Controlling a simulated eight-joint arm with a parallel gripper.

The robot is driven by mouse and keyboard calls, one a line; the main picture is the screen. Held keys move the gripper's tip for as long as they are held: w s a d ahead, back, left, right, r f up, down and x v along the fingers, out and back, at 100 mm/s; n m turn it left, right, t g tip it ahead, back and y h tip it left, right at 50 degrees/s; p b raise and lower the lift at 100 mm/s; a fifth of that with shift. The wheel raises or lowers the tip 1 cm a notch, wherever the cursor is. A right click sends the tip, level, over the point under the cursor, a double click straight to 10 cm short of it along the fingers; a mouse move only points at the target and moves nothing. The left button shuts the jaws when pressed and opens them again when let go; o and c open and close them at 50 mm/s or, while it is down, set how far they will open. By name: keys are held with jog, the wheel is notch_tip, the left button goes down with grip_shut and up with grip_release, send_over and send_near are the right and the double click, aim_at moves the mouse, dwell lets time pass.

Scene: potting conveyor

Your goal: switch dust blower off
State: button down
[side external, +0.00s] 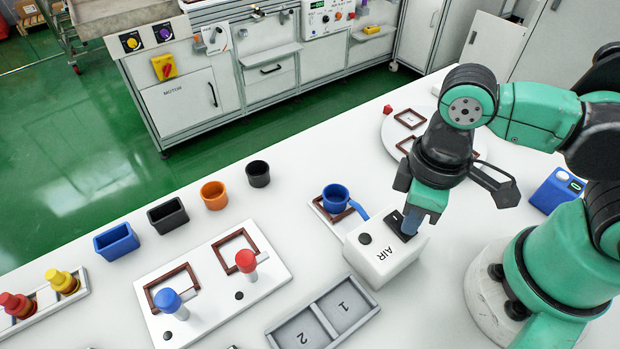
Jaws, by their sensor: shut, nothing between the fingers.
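A white box marked AIR (385,258) sits on the white table, with a round dark button or knob on its left part and a dark switch plate (400,226) on its upper right. I take this box to be the dust blower. My gripper (411,222) points down over the switch plate, its tip at or just above it. The gripper is shut with nothing held. It hides part of the plate, so the switch position and any contact cannot be told.
A blue cup with a handle (336,198) stands just behind the box. A numbered grey tray (342,306) lies in front. Left are a board with red (246,260) and blue (168,300) knobbed pegs, and several small bins.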

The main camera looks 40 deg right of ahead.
jog(key=shift+r, duration=3.15)
